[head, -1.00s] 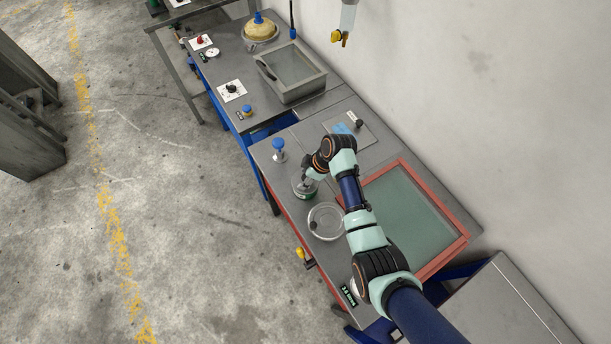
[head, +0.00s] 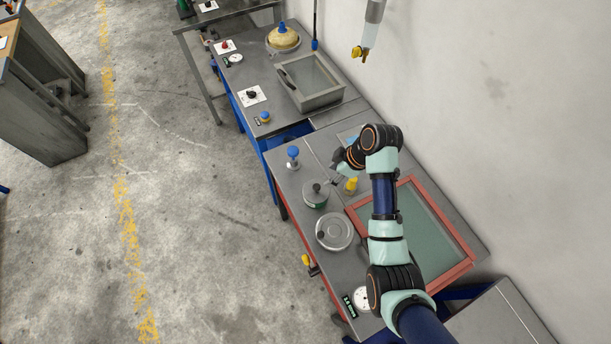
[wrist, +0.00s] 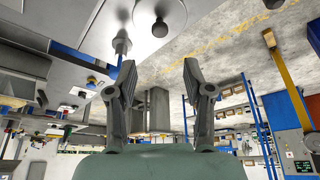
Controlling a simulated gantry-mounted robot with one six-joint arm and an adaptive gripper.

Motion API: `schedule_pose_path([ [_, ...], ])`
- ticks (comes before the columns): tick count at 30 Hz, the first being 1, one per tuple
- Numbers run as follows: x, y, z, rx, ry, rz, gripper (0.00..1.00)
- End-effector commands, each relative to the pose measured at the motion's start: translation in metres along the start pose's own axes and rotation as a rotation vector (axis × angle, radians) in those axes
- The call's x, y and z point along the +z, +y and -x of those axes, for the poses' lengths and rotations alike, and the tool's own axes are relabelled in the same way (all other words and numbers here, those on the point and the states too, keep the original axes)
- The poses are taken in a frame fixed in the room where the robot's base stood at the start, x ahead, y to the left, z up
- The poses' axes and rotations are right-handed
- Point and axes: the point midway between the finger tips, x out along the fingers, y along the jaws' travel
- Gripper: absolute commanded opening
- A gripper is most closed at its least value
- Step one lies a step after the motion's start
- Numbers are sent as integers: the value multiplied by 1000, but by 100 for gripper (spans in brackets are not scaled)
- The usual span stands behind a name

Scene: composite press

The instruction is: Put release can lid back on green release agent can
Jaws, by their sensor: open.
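The green release agent can (head: 316,206) stands on the grey bench in the head view, left of my arm. The grey release can lid (head: 309,190), with a dark knob, sits on top of it and looks level. Whether it is fully seated is too small to tell. My gripper (head: 333,182) is just right of the can, apart from the lid as far as I can see. In the wrist view my gripper (wrist: 158,65) has its two fingers spread, with nothing between them.
A round lidded pan (head: 334,233) stands close in front of the can. A blue-knobbed tool (head: 293,155) stands behind it, and a small yellow item (head: 351,184) is to its right. A red-framed glass panel (head: 440,235) lies under my arm.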

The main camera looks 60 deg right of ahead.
Motion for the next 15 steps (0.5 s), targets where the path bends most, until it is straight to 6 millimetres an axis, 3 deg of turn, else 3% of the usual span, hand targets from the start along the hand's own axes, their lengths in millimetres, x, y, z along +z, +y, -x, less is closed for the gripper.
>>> schedule_pose_path([
  [10,-7,-3,-1,8,1,4,51],
  [11,-16,-8,-2,18,3,9,51],
  [13,-52,-29,-5,60,16,20,51],
  [15,-105,-69,-5,124,60,29,51],
])
